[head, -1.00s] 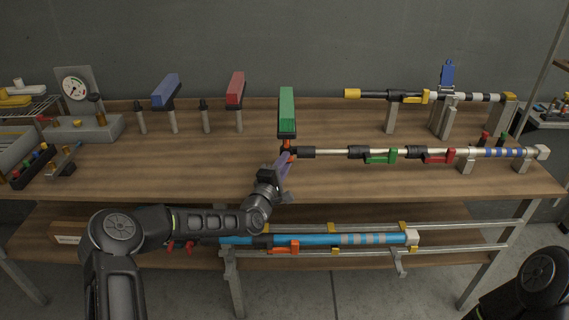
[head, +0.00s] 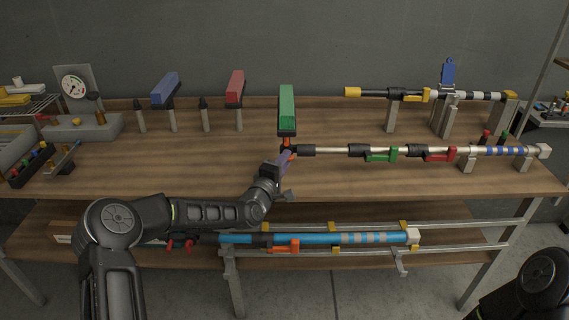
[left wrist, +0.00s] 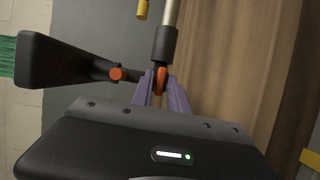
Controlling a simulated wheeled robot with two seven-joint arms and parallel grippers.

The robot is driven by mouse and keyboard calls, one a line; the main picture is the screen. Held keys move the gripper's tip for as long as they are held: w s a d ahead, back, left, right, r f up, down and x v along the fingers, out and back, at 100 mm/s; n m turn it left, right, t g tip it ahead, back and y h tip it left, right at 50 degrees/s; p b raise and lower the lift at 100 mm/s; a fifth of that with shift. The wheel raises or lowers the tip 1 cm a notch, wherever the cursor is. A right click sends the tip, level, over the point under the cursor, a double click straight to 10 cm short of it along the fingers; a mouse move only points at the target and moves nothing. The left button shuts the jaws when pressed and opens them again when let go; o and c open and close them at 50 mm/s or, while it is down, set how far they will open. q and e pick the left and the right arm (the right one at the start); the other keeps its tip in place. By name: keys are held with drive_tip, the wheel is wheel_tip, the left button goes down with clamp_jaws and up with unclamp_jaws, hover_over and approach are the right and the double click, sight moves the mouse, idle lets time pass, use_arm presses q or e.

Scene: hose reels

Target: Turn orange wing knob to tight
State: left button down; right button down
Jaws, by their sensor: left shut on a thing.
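The orange wing knob (left wrist: 161,80) shows in the left wrist view between the two purple fingertips, below a black collar on a pale pole. My left gripper (left wrist: 162,92) is shut on it. In the head view the orange knob (head: 286,142) is a small patch under the green block (head: 287,108), at the left end of the silver pole (head: 335,151). My left gripper (head: 284,160) reaches it from below and in front, hiding part of it. My right gripper is outside both views.
A second orange button (left wrist: 117,73) sits beside the knob on a black fitting. Green (head: 380,155) and red (head: 440,155) clamps sit along the pole. Blue (head: 166,88) and red (head: 236,88) blocks stand behind left. A blue tube (head: 325,239) lies on the lower shelf.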

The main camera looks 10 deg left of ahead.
use_arm(q)
drive_tip(key=shift+m+g+b, duration=0.45)
drive_tip(key=shift+m+g, duration=0.05)
drive_tip(key=shift+m, duration=0.7)
drive_tip(key=shift+d+r+m+g, duration=0.15)
drive_tip(key=shift+m+g, duration=0.15)
drive_tip(key=shift+m, duration=0.4)
drive_tip(key=shift+r+m+y, duration=0.15)
drive_tip(key=shift+m+y, duration=0.35)
drive_tip(key=shift+m, duration=0.2)
drive_tip(key=shift+r+m+g+y+p, duration=0.1)
drive_tip(key=shift+m+g+y+p, duration=0.2)
drive_tip(key=shift+m+g+p, duration=0.3)
drive_tip(key=m+y+p, duration=0.1)
drive_tip(key=m+p, duration=0.1)
drive_tip(key=p, duration=0.1)
drive_tip(key=m+g+y+p, duration=0.1)
drive_tip(key=m+p, duration=0.1)
drive_tip(key=p, duration=0.1)
drive_tip(key=shift+d+r+m+p, duration=0.2)
drive_tip(key=shift+m+p, duration=0.1)
drive_tip(key=shift+p, duration=0.05)
drive_tip(key=shift+w+f+m+y+p, duration=0.1)
drive_tip(key=shift+m+y+p, duration=0.65)
drive_tip(key=shift+p, duration=0.45)
drive_tip(key=shift+f+m+g+y+p, duration=0.15)
drive_tip(key=shift+m+g+y+p, duration=0.15)
drive_tip(key=shift+p, duration=0.25)
